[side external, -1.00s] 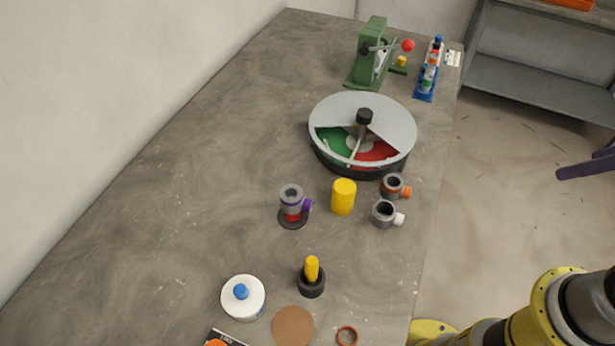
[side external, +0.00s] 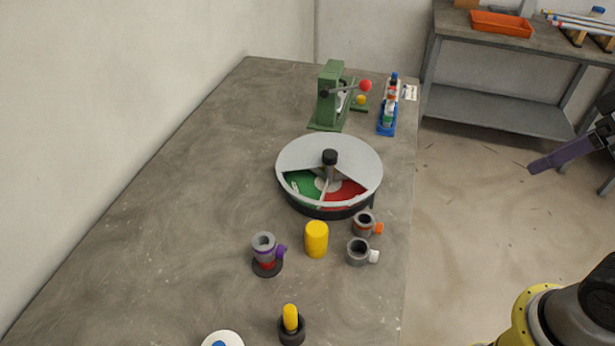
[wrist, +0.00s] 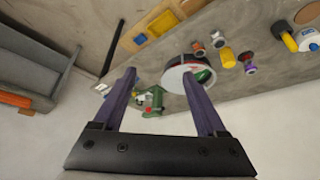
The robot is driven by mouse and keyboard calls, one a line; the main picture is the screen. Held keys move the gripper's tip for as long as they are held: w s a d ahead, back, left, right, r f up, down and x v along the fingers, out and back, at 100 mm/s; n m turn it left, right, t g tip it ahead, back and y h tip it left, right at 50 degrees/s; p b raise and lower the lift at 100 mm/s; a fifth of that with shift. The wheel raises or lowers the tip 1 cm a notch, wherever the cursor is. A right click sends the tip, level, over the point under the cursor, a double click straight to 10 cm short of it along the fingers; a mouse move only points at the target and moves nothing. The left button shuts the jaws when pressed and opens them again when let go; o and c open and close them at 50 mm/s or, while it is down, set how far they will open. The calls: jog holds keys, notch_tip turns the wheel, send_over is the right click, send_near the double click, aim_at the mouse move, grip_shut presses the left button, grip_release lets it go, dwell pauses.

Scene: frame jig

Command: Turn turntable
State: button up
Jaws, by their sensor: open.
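The turntable (side external: 310,150) is a round grey-topped disc on a dark base with a black centre knob (side external: 330,158). A wedge cut in its cover shows a green sector (side external: 304,184) and a red sector (side external: 345,188), with a thin light divider between them. It also shows in the wrist view (wrist: 174,80), partly behind a finger. My gripper (wrist: 159,73) has two purple fingers spread apart with nothing between them. In the side view one purple finger of my gripper (side external: 562,156) shows at the right edge, beyond the table and clear of the turntable.
A green press with a red ball handle (side external: 328,98) and a blue rack (side external: 387,122) stand behind the turntable. A yellow cylinder (side external: 316,240) and several grey cups (side external: 358,252) stand close in front. The table's left side is bare. A shelf (side external: 480,103) stands at back right.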

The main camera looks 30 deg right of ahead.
jog(key=w+a+r+g, duration=0.1)
jog(key=w+a+r, duration=0.1)
jog(key=w+r, duration=0.8)
jog(key=n+g, duration=0.3)
jog(key=g, duration=0.2)
send_over(330, 153)
notch_tip(330, 153, down, 17)
notch_tip(330, 153, down, 13)
jog(key=shift+f, duration=0.2)
